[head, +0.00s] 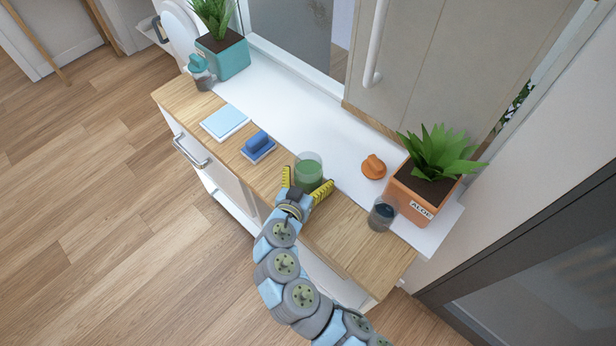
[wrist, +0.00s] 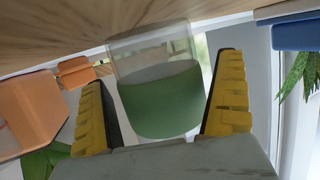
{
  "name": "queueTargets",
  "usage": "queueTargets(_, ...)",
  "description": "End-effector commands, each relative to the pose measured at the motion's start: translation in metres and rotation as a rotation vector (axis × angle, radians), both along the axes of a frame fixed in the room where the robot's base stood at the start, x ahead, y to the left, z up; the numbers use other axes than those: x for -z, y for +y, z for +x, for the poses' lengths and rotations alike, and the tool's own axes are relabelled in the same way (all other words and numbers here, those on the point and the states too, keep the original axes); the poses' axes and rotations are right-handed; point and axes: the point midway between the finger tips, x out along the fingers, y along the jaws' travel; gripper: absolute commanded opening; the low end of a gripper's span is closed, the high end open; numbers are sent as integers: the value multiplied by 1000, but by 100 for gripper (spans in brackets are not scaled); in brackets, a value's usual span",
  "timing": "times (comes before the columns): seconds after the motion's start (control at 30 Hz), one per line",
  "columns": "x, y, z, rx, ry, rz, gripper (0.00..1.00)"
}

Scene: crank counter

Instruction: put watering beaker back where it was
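A see-through beaker with green in it (head: 308,179) stands upright on the counter near its front edge. In the wrist view the beaker (wrist: 162,95) is between my fingers, with a narrow gap at the right finger. My gripper (head: 305,186) has its yellow fingers spread on either side of it; the wrist view shows them apart too (wrist: 165,110). A second glass with dark contents (head: 382,215) stands beside the orange aloe pot. I cannot tell from looks alone which is the watering beaker.
The orange aloe pot (head: 408,196) stands at the right, with an orange knobbed lid (head: 374,167) near it. A blue block (head: 257,143) and pale blue pad (head: 226,121) lie to the left. A teal planter (head: 226,60) and teal-lidded jar (head: 201,74) are farther left.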

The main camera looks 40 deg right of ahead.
Motion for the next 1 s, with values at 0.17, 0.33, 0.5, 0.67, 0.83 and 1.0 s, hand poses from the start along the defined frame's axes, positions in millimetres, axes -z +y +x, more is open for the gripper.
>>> queueTargets(0.17, -1, 0, 0, 0, 0, 0, 99)
queueTargets(0.33, -4, 7, -3, -1, -1, -1, 99)
queueTargets(0.5, -9, 28, -12, -4, -2, 2, 99)
queueTargets(0.67, -16, 50, -22, -3, 0, 0, 99)
queueTargets(0.83, -25, 74, -32, -3, -1, 0, 99)
queueTargets(1.0, -33, 93, -41, -3, -1, -1, 99)
